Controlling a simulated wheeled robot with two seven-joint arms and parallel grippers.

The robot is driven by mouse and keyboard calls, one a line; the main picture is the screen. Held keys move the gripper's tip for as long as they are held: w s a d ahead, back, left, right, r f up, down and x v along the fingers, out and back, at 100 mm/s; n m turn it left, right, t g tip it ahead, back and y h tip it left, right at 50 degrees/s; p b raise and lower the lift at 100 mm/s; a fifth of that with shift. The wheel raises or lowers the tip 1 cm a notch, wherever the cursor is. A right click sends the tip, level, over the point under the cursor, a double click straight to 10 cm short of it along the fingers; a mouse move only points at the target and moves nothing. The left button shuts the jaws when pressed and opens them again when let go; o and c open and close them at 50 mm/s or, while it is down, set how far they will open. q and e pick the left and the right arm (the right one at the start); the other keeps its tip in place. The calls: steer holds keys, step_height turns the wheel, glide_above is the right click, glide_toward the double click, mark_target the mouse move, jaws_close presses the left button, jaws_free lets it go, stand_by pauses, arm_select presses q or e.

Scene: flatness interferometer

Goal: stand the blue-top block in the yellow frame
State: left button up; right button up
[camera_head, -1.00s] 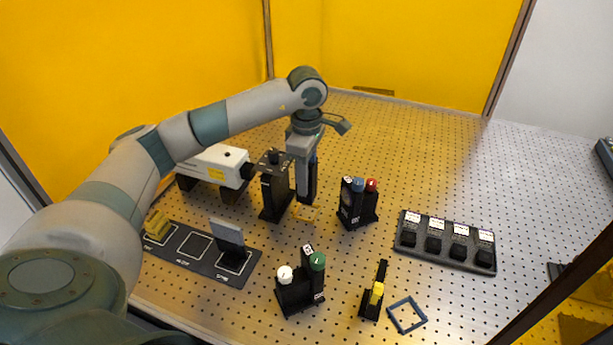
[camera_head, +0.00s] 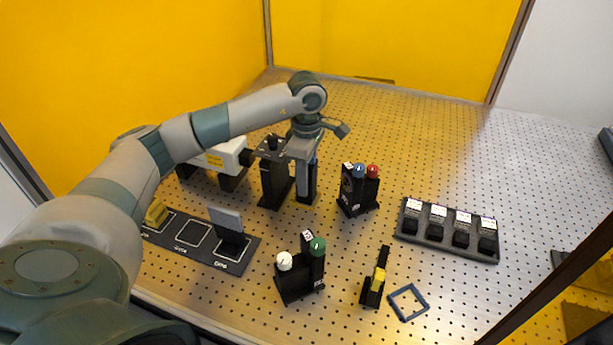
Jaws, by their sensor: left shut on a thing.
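My left gripper (camera_head: 304,170) points straight down at the middle of the table, to the right of a black post. It is shut on a dark upright block (camera_head: 313,184), mostly hidden behind the grey fingers. A little dark blue shows beside the fingers. The block's top is covered by the gripper, and its foot is close to the table; I cannot tell whether it touches. My right gripper is out of view.
A black mount with blue and red knobs (camera_head: 359,190) stands close on the right. A black post (camera_head: 273,180) stands close on the left. A mount with white and green knobs (camera_head: 300,275), a blue square frame (camera_head: 408,302) and a black rack (camera_head: 447,235) are nearer or further right.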

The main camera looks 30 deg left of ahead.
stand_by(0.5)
arm_select(q)
steer(key=shift+f+b, duration=0.2)
steer(key=shift+b, duration=0.1)
steer(key=shift+f, duration=0.15)
stand_by(0.4)
steer(key=o, duration=1.4)
steer(key=shift+c, duration=0.2)
